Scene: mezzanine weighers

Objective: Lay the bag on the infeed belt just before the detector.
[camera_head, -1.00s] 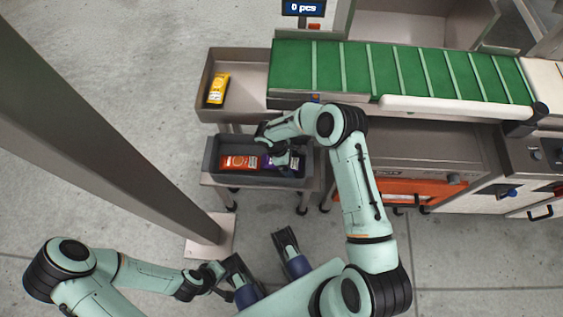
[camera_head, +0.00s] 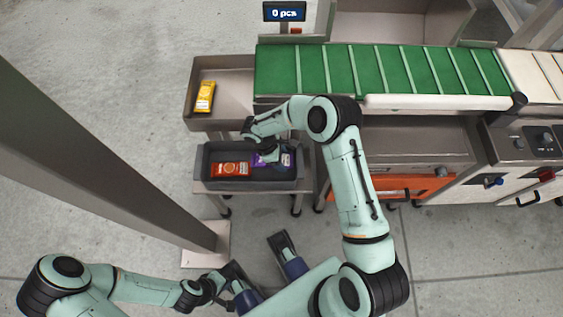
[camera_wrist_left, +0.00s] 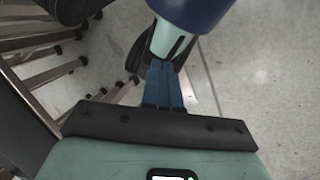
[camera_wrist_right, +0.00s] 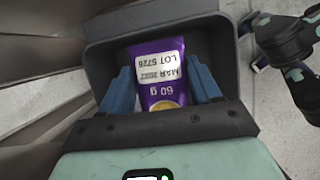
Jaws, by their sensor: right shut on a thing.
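A purple bag (camera_head: 262,160) is at the right part of a grey bin (camera_head: 208,180). In the right wrist view the bag (camera_wrist_right: 160,75) shows a white date and lot label and stands between the two blue fingers. My right gripper (camera_head: 270,153) is shut on it, inside or just above the bin; I cannot tell whether the bag is clear of the bin floor. The green infeed belt (camera_head: 340,75) runs behind the bin. I cannot make out the detector for certain. My left gripper (camera_wrist_left: 163,85) is shut and empty, low at front left, away from the bin.
A red bag (camera_head: 230,168) lies in the bin's left part. A yellow bag (camera_head: 205,97) lies in a steel tray (camera_head: 235,88) left of the belt. A grey post (camera_head: 110,150) stands at left. A white rail (camera_head: 435,102) edges the belt. A display (camera_head: 285,12) reads 0 pcs.

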